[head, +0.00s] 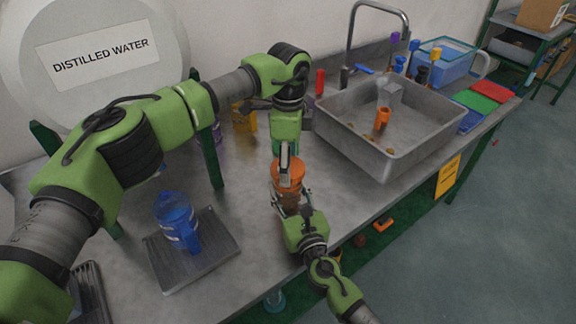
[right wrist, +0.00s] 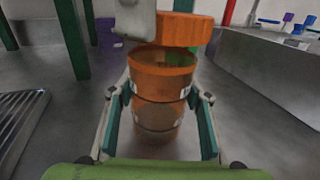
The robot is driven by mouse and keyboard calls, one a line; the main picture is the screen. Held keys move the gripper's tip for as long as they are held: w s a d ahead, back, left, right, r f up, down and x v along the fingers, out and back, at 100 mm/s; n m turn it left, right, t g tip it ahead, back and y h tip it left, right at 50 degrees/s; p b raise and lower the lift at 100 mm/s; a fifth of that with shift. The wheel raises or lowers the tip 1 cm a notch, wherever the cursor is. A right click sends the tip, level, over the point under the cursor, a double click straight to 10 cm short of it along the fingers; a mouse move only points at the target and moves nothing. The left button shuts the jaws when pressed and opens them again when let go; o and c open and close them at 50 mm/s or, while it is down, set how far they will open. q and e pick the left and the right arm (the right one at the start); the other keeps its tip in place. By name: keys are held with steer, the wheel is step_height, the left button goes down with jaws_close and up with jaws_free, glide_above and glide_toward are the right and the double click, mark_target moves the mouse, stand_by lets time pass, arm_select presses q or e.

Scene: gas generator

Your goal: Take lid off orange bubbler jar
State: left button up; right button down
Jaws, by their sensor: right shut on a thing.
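The orange bubbler jar (head: 288,198) stands on the steel counter. My right gripper (head: 291,208) is shut around its sides; in the right wrist view the fingers flank the jar (right wrist: 158,103). The orange lid (head: 288,172) is above the jar in the head view. In the right wrist view the lid (right wrist: 184,31) is raised off the rim and shifted right, so the jar's open mouth shows. My left gripper (head: 286,160) reaches down from above and is shut on the lid; a grey finger shows against its left side. Its other finger is mostly hidden.
A blue pitcher (head: 177,222) stands on a grey tray (head: 160,262) at left. A steel sink (head: 350,125) with an orange item in it lies at right. A yellow container (head: 243,122) is behind my left arm. The counter's front edge is close to the jar.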

arm_select(q)
steer(key=shift+r, duration=1.6)
arm_select(e)
steer(key=c, duration=1)
jaws_free()
steer(key=shift+c, duration=0.2)
steer(key=shift+s, duration=0.1)
